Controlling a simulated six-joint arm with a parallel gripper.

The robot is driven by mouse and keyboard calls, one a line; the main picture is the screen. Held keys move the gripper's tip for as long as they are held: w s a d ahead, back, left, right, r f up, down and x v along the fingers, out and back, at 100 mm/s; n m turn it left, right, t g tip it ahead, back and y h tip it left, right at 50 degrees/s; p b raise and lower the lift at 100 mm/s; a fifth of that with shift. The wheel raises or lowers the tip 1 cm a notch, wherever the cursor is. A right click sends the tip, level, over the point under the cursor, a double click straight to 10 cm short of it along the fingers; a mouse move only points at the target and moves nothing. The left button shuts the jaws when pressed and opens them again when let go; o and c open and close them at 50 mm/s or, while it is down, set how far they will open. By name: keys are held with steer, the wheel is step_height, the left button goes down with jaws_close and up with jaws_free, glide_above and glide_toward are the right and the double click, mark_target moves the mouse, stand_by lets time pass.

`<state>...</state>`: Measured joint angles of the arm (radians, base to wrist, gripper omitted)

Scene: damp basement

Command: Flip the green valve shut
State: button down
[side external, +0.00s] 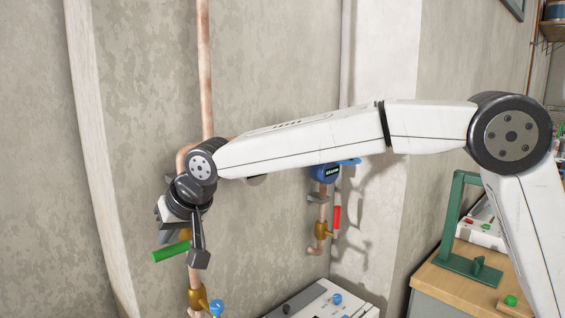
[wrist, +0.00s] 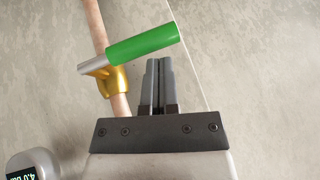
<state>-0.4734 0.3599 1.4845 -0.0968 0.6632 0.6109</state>
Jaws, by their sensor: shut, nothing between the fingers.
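The green valve handle (side external: 172,252) sticks out to the left, roughly crosswise to the copper pipe (side external: 204,70) on the wall. In the wrist view the green handle (wrist: 142,44) runs from a brass valve body (wrist: 116,80) on the pipe, tilted up to the right. My gripper (side external: 168,237) is shut and empty, with its fingers right by the handle. In the wrist view its fingertips (wrist: 158,63) lie just below the handle's outer half; I cannot tell if they touch it. My wrist hides the brass valve body in the side view.
A blue knob (side external: 216,308) is low on the first pipe. A display gauge (wrist: 33,163) shows in the wrist view. A green stand (side external: 470,262) is on the bench.

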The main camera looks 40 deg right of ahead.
steer(key=shift+r, duration=0.65)
steer(key=shift+w+r, duration=0.15)
steer(key=shift+r, duration=0.5)
steer(key=r, duration=0.2)
steer(key=shift+w+r, duration=0.3)
steer(key=shift+r, duration=0.05)
steer(key=a+v, duration=0.2)
steer(key=v, duration=0.7)
steer(key=shift+s+r, duration=0.3)
steer(key=shift+r, duration=0.25)
steer(key=shift+d+f, duration=0.1)
steer(key=shift+d, duration=0.05)
